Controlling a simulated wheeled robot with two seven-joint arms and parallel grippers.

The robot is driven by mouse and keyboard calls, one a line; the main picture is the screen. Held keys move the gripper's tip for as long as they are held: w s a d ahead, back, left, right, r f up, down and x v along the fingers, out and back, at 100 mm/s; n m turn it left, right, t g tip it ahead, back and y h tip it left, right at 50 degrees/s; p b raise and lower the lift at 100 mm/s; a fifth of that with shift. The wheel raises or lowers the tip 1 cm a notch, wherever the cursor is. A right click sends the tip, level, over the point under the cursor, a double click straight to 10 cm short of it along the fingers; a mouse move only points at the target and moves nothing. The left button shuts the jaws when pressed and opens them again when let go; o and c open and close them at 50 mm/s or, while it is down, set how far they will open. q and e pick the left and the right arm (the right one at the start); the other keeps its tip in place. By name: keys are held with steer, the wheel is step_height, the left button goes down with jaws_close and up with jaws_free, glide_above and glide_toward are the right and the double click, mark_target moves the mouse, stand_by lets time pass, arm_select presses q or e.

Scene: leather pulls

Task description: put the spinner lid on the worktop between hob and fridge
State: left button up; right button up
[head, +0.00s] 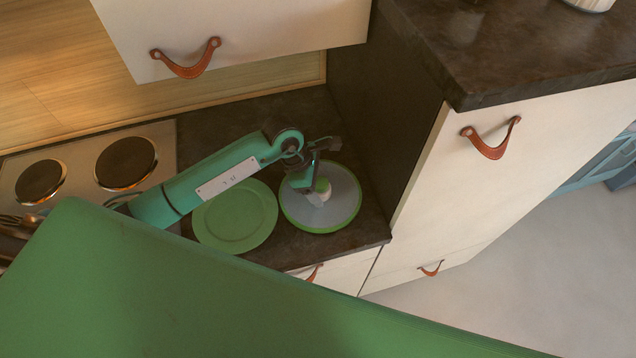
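The spinner lid (344,211) is a round, pale grey translucent disc with a green rim and a white and green knob at its middle. It appears to lie flat on the dark worktop (222,117), between the hob (82,163) and the tall cream fridge unit (492,190). My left gripper (318,189) points down at the knob, over the middle of the lid. The fingers are small and partly overlap the knob, so I cannot tell whether they are shut on it. My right gripper is not in view.
A green plate (235,217) lies just left of the lid. The unit's dark side panel (385,113) rises close on the right. A cream wall cupboard (240,30) with a leather pull hangs above. Utensils (17,230) stand by the hob. Free floor lies at the lower right.

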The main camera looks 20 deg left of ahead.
arm_select(q)
steer(key=shift+r, duration=0.1)
steer(key=shift+a+r, duration=0.1)
steer(key=shift+r, duration=0.1)
steer(key=b+v, duration=0.3)
steer(key=v, duration=0.8)
steer(key=shift+r+b, duration=0.3)
steer(key=shift+s+f, duration=0.1)
steer(key=shift+s, duration=0.05)
